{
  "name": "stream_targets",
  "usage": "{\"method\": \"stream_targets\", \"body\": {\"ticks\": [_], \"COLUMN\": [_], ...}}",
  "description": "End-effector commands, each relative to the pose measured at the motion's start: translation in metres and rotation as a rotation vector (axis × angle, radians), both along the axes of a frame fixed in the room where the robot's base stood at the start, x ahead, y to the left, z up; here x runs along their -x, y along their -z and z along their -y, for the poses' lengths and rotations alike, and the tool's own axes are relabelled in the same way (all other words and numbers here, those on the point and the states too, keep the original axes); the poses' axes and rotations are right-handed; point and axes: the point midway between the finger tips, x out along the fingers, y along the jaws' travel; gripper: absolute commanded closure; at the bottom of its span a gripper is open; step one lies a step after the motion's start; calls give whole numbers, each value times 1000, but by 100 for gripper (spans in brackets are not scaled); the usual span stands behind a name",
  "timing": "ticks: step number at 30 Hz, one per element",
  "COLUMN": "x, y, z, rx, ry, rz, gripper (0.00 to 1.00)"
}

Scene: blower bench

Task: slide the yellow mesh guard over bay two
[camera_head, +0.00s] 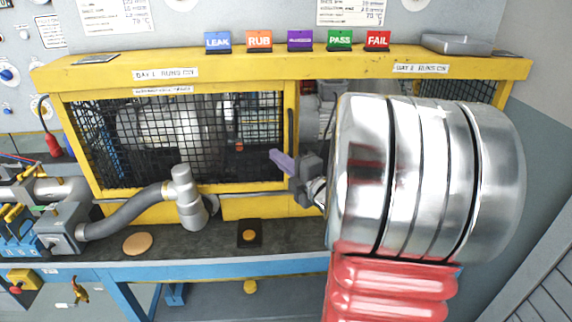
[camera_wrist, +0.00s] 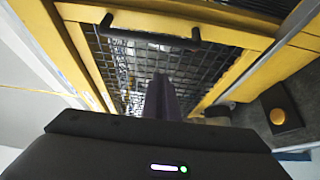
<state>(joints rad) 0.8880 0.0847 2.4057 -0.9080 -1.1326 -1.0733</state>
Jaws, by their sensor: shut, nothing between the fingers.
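The yellow-framed mesh guard (camera_head: 180,140) stands on the left half of the yellow housing, in front of the bay labelled bay one. A dark upright handle (camera_head: 291,132) is on its right edge. The handle also shows across the top of the wrist view (camera_wrist: 150,33), with the mesh (camera_wrist: 125,65) behind it. Bay two's opening (camera_head: 316,105) shows a grey machine to the right of the guard; my arm hides most of this bay. My gripper (camera_head: 276,158) is shut and empty, its purple fingers just left of and below the handle. In the wrist view the fingers (camera_wrist: 160,92) point toward the handle, apparently apart from it.
A grey hose nozzle (camera_head: 190,200) stands on the bench in front of the guard. A tan disc (camera_head: 138,243) and a black box with an orange button (camera_head: 249,234) lie nearby. Coloured signs (camera_head: 300,41) and a grey case (camera_head: 457,44) sit on the housing's top.

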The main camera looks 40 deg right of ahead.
Motion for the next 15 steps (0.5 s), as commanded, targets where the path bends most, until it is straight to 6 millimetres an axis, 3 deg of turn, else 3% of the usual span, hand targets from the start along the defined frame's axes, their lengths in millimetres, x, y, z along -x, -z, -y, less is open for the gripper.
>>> {"method": "stream_targets", "body": {"ticks": [7,15], "x": [-22,-11], "y": [0,0], "z": [3,23], "rx": [-1,-1], "ry": [0,4], "rz": [0,0], "gripper": [100,100]}}
